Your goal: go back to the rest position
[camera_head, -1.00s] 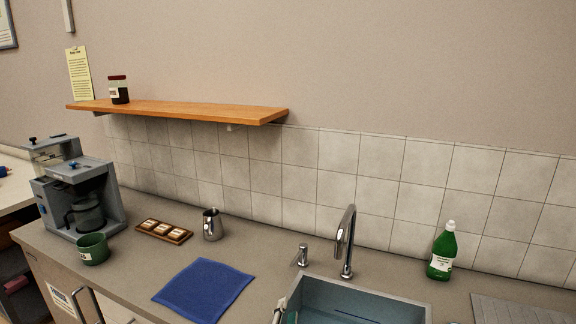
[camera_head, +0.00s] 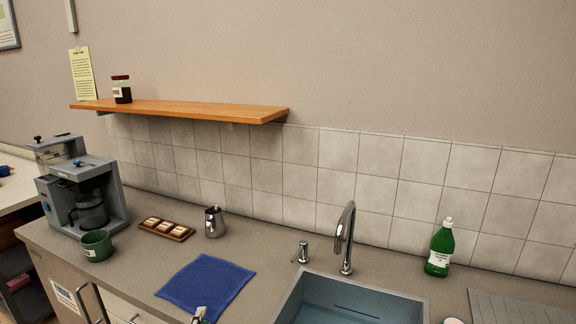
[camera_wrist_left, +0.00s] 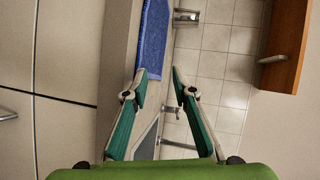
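My left gripper (camera_wrist_left: 160,88) is open in the left wrist view, with its two green-padded fingers apart and nothing between them. A metal tip of it (camera_head: 199,314) shows at the bottom edge of the head view, in front of the blue cloth (camera_head: 207,284). The cloth also shows in the left wrist view (camera_wrist_left: 153,38), beyond the fingers. The rest of my left arm is hidden below the head view. My right gripper cannot be made out.
The counter holds a coffee machine (camera_head: 85,195), green mug (camera_head: 96,246), wooden tray (camera_head: 181,236), metal jug (camera_head: 214,222), sink (camera_head: 290,296), faucet (camera_head: 347,238) and green bottle (camera_head: 440,250). A wooden shelf (camera_head: 190,109) bears a dark jar (camera_head: 121,90).

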